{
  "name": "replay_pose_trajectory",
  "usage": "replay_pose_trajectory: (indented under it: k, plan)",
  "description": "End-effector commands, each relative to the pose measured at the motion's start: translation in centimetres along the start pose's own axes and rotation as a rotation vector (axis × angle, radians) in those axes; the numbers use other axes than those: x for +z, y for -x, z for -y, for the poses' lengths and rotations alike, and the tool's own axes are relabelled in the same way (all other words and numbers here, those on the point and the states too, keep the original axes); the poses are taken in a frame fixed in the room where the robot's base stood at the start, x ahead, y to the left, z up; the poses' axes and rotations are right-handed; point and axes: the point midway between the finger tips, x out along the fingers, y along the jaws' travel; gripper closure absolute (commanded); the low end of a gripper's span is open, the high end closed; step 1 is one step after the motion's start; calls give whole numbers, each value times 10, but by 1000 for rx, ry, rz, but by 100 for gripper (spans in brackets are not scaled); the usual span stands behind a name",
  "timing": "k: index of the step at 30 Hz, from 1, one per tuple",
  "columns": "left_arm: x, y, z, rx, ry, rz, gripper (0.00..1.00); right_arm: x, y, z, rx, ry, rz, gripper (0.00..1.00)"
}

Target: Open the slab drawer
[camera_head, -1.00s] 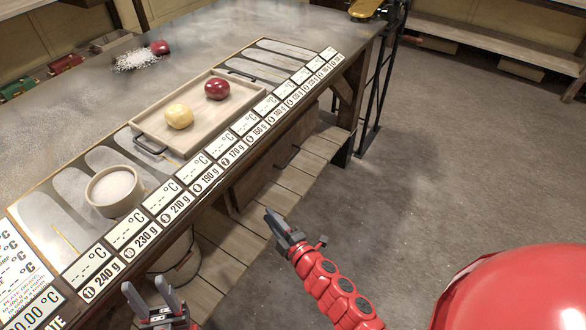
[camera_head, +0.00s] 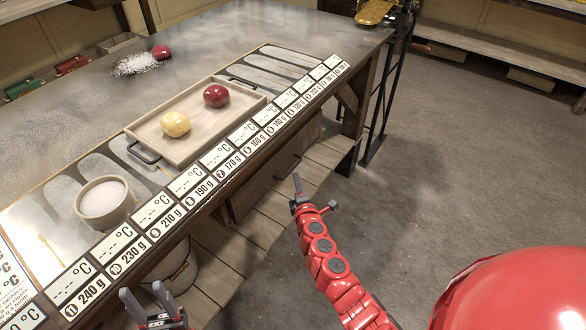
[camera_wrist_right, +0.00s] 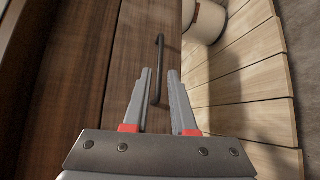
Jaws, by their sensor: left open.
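The slab drawer (camera_head: 250,192) is a brown wooden front under the table edge, with a dark bar handle (camera_head: 287,168). It looks shut. My right gripper (camera_head: 296,180) is beside the handle in the head view. In the right wrist view its two grey fingers (camera_wrist_right: 160,72) are open, with the handle (camera_wrist_right: 158,52) showing in the gap between them. I cannot tell how deep the handle sits between the fingers. My left gripper (camera_head: 142,290) is open and empty at the bottom left, in front of the table edge.
Slatted shelf boards (camera_head: 240,240) and a pale bucket (camera_head: 172,272) are below. The floor at right is clear.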

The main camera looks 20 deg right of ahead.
Motion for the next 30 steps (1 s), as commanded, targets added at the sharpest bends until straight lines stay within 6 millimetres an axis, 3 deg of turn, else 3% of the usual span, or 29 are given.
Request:
replay_pose_trajectory:
  k: [6, 13, 27, 30]
  plan:
    - [2, 13, -1, 0, 0, 0, 50, 0, -40, 2, 1, -4, 2, 75]
    - [4, 25, -1, 0, 0, 0, 50, 0, -68, 2, 1, -3, 1, 75]
    - [5, 27, -1, 0, 0, 0, 50, -1, -78, 1, 0, -1, -3, 75]
    - [5, 27, -1, 0, 0, 0, 50, -1, -78, 0, 0, -1, -3, 92]
